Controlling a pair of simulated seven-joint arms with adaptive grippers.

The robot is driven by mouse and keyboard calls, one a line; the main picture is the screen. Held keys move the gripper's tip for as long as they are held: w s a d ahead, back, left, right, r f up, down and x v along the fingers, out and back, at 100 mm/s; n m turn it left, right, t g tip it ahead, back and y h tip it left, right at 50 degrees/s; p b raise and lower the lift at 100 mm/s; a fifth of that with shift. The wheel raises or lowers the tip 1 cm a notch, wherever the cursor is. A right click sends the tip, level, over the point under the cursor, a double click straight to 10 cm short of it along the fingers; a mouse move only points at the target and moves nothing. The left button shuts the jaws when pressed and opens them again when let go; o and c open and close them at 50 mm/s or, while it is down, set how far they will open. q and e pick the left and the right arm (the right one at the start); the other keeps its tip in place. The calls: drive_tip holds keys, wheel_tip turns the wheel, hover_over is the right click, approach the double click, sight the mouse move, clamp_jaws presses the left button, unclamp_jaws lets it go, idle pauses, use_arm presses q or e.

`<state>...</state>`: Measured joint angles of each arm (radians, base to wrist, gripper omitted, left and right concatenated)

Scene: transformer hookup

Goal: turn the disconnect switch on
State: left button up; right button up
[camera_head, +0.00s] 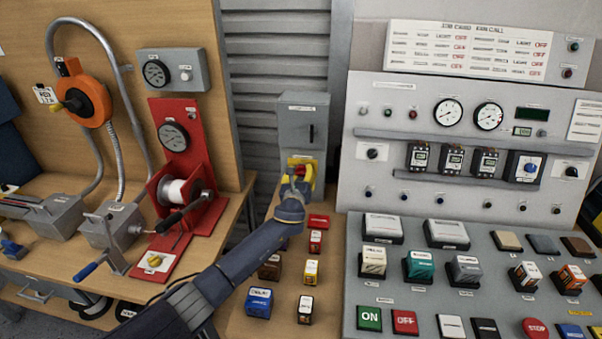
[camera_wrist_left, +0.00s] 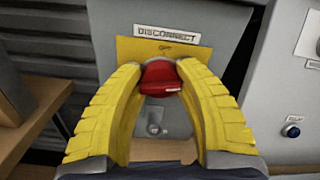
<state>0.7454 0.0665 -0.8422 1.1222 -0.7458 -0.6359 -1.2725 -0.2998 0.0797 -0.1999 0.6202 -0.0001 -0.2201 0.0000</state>
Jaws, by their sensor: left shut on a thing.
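The grey disconnect switch box (camera_head: 303,118) stands against the shutter, between the wooden backboard and the control panel. Its DISCONNECT label (camera_wrist_left: 167,34) and yellow plate (camera_wrist_left: 130,48) show in the left wrist view. The red switch handle (camera_wrist_left: 161,76) sits in front of that plate, with a small pale tag on it. My left gripper (camera_head: 298,172) reaches the lower front of the box. In the left wrist view its yellow fingers (camera_wrist_left: 162,66) are shut on the red handle, one on each side. The fingers hide the handle's sides. My right gripper is not in view.
The control panel (camera_head: 400,175) and its sloped button desk (camera_head: 420,290) stand close on the right. Several small blocks, including a blue one (camera_head: 259,302), lie on the wood below my arm. A red winch stand (camera_head: 180,125) is on the left bench.

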use_arm(q)
drive_tip(key=shift+r+m, duration=0.1)
drive_tip(key=shift+m, duration=1.4)
drive_tip(key=o, duration=1.3)
drive_tip(key=shift+d, duration=0.1)
drive_tip(key=shift+s, duration=0.1)
drive_tip(key=shift+s+a, duration=0.3)
drive_tip(key=shift+s, duration=1.65)
drive_tip(key=shift+s+a, duration=0.35)
drive_tip(key=shift+s, duration=1.55)
drive_tip(key=shift+s+a, duration=0.3)
drive_tip(key=shift+s, duration=1.65)
